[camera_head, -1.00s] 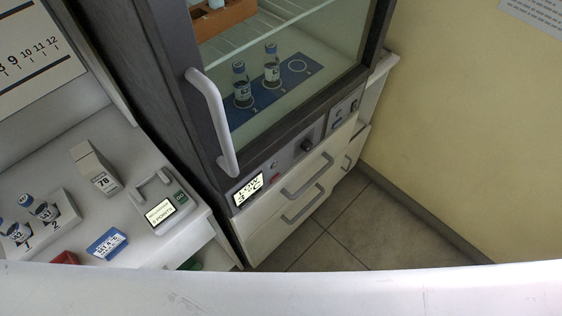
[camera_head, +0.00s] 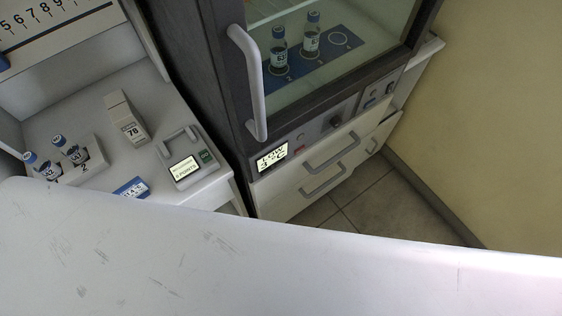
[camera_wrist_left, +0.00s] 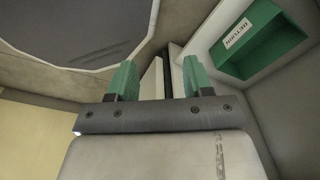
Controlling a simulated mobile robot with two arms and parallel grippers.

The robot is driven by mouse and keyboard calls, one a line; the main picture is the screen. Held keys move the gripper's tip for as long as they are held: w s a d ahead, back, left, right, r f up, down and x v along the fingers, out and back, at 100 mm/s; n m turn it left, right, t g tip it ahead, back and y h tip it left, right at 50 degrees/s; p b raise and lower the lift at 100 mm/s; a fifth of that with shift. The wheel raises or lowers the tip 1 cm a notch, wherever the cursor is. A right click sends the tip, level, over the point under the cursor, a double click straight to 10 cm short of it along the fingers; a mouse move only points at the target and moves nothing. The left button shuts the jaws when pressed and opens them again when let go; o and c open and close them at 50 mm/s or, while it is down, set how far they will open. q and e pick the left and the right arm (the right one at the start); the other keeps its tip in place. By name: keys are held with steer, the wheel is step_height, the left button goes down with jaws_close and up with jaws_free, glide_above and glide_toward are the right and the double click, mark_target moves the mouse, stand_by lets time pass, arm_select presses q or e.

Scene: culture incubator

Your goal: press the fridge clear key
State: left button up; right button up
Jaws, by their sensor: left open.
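The fridge (camera_head: 188,62) stands at the centre of the head view with its glass door shut. Its front strip carries a lit display (camera_head: 271,157) reading LOW 3 °C. The key labels are too small to read, so I cannot tell which is the clear key. My left gripper (camera_wrist_left: 158,80) shows in the left wrist view, with green fingers apart and nothing between them. Neither gripper shows in the head view.
A white bench at left holds a vial rack (camera_head: 91,163), a box marked 78 (camera_head: 126,118) and a device with a lit screen (camera_head: 184,168). A green RETURN bin (camera_wrist_left: 262,40) is right of my left gripper. A pale surface covers the head view's bottom.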

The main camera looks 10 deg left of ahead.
arm_select(q)
jaws_close()
steer(key=shift+s, duration=0.1)
stand_by(1.4)
